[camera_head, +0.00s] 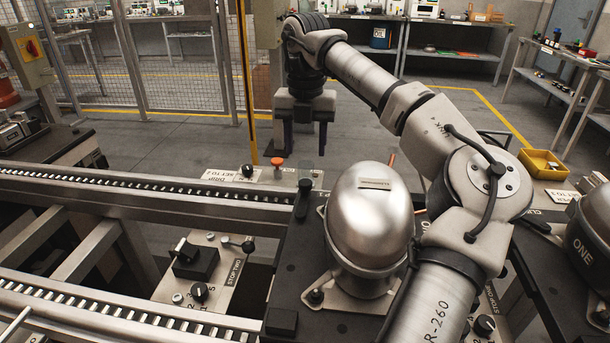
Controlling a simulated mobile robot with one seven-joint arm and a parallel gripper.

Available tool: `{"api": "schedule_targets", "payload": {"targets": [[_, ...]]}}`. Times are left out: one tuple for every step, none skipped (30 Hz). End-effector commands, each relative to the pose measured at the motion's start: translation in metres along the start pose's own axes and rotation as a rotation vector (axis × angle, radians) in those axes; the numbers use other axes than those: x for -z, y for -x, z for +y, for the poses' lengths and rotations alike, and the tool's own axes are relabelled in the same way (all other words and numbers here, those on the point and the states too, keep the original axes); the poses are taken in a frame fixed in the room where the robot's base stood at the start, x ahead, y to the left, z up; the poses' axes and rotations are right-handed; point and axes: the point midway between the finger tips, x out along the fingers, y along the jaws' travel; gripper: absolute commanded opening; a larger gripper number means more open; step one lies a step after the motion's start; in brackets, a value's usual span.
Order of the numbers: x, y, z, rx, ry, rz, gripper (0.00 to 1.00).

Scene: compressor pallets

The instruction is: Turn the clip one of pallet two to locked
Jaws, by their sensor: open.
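A silver dome-shaped compressor (362,235) stands on a dark pallet plate (285,270) at the centre front. The label on its top is too small to read. A black upright clip-like part (304,198) stands at the plate's far left corner; I cannot tell whether it is clip one or whether it is locked. My gripper (303,150) is open and empty, fingers pointing down, above and beyond the pallet's far edge. It appears apart from everything. My arm hides the pallet's right side and any clips there.
A conveyor rail (130,190) runs in from the left. An orange button (277,162) and a black knob (247,171) sit on a panel near my gripper. A yellow bin (542,165) is at the right.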

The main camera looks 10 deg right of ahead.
Motion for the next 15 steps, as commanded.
{"api": "schedule_targets", "payload": {"targets": [[0.001, -0.013, -0.001, -0.001, 0.001, 0.004, 0.49], [0.000, -0.019, -0.001, -0.002, 0.000, 0.003, 0.49], [0.001, -0.028, 0.000, -0.001, 0.001, 0.003, 0.49], [0.001, -0.034, 0.000, -0.001, 0.001, 0.003, 0.49], [0.001, -0.040, 0.000, -0.002, 0.002, 0.003, 0.49], [0.001, -0.048, 0.000, -0.002, 0.001, 0.003, 0.49], [0.001, -0.053, 0.000, -0.001, 0.001, 0.003, 0.49], [0.001, -0.058, 0.000, -0.001, 0.000, 0.002, 0.49], [0.001, -0.064, 0.000, -0.002, 0.000, 0.002, 0.49], [0.000, -0.067, 0.000, -0.002, -0.001, 0.002, 0.49], [0.000, -0.070, 0.000, -0.002, -0.001, 0.001, 0.49], [0.000, -0.075, 0.000, -0.001, 0.000, 0.001, 0.49], [0.000, -0.077, 0.000, -0.001, 0.000, 0.001, 0.49], [0.000, -0.080, 0.000, -0.001, 0.000, 0.001, 0.49], [0.000, -0.082, 0.000, -0.001, 0.000, 0.000, 0.49]]}}
